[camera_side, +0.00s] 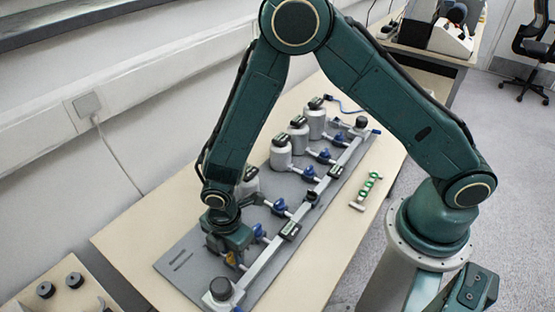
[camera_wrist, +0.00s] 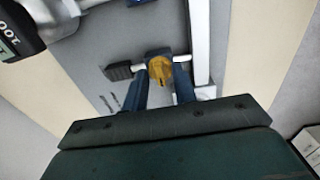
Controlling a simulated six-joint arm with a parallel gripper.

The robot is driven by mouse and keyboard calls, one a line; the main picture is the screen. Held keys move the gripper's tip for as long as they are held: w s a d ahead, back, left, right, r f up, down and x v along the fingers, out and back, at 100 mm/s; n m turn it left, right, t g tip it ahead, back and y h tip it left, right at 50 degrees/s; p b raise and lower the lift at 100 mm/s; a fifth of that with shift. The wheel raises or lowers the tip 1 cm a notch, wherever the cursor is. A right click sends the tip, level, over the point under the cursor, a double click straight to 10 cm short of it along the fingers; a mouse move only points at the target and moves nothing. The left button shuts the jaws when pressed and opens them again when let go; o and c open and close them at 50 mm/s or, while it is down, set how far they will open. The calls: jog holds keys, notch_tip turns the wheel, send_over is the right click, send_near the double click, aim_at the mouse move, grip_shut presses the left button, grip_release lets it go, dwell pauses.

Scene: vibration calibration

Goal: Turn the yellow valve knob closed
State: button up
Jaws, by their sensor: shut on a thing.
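The yellow valve knob (camera_wrist: 160,70) shows in the wrist view on a small blue valve body, which sits on a short pipe branch. In the side view the yellow knob (camera_side: 231,258) is small and partly hidden under my gripper. My gripper (camera_wrist: 161,82) has its two blue fingers on either side of the knob and is shut on it. In the side view my gripper (camera_side: 230,250) points down at the near end of the grey board (camera_side: 180,262). The exact turn angle of the knob is hard to tell.
Several blue valves, one of them here (camera_side: 279,207), line the long grey pipe (camera_side: 265,270). Grey canisters (camera_side: 281,152) stand along the board's wall side. A green-and-white part (camera_side: 366,190) lies on the table to the right.

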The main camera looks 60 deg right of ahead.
dwell(0.4)
jog(key=o, duration=1)
jog(key=shift+c, duration=0.2)
jog(key=shift+r, duration=0.15)
notch_tip(320, 180, up, 14)
jog(key=shift+f, duration=0.2)
